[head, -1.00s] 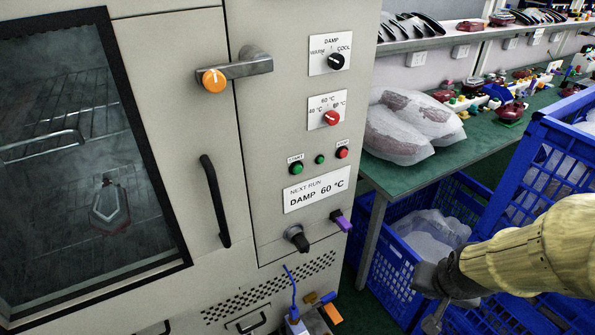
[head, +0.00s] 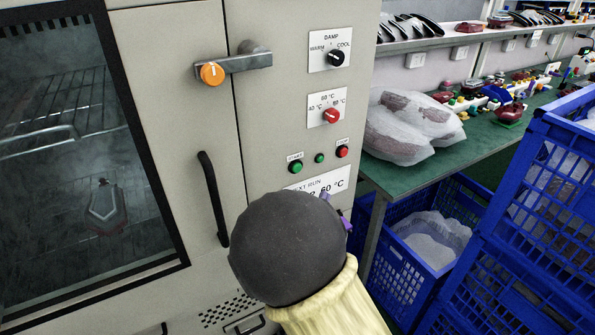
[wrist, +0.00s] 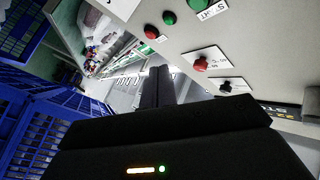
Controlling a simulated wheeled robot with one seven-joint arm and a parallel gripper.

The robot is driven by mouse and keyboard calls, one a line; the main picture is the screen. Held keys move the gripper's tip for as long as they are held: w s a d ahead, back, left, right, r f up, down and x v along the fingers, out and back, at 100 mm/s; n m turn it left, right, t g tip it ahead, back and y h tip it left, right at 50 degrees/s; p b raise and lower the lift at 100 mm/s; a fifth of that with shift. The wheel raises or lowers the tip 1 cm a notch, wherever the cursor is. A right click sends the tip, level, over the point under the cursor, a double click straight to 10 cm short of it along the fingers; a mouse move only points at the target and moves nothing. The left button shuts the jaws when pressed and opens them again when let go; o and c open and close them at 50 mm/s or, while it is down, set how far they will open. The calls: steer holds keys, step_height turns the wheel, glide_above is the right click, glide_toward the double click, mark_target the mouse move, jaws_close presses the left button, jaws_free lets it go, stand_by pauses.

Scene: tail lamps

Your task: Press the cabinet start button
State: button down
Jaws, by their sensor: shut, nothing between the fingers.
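The cabinet (head: 150,20) has a green start button (head: 296,167) under a START label on its right-hand panel. Left of the red stop button (head: 342,151) is a small green lamp (head: 319,158). In the wrist view the panel is turned; the start button (wrist: 202,3) is cut by the top edge, with the lamp (wrist: 169,17) and red button (wrist: 151,31) beside it. My gripper (wrist: 158,75) is shut and empty, its dark fingers apart from the buttons in the picture. In the head view my dark wrist hides most of the gripper, below the start button.
A black knob (head: 336,58) and a red knob (head: 330,115) sit above the buttons. An orange-tipped door latch (head: 212,74) and a black handle (head: 213,198) project at left. Blue crates (head: 540,190) and a green bench (head: 420,172) stand to the right.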

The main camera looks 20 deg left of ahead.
mark_target(297, 168)
steer(key=shift+s+a+r, duration=0.1)
steer(key=shift+r, duration=0.05)
steer(key=w+a+p, duration=0.1)
steer(key=w+a, duration=0.4)
steer(key=a, duration=0.1)
steer(key=shift+w+a, duration=0.35)
steer(key=shift+w, duration=0.05)
stand_by(0.3)
steer(key=shift+w+a, duration=0.1)
stand_by(1.9)
steer(key=shift+w+a, duration=0.2)
steer(key=shift+a, duration=0.05)
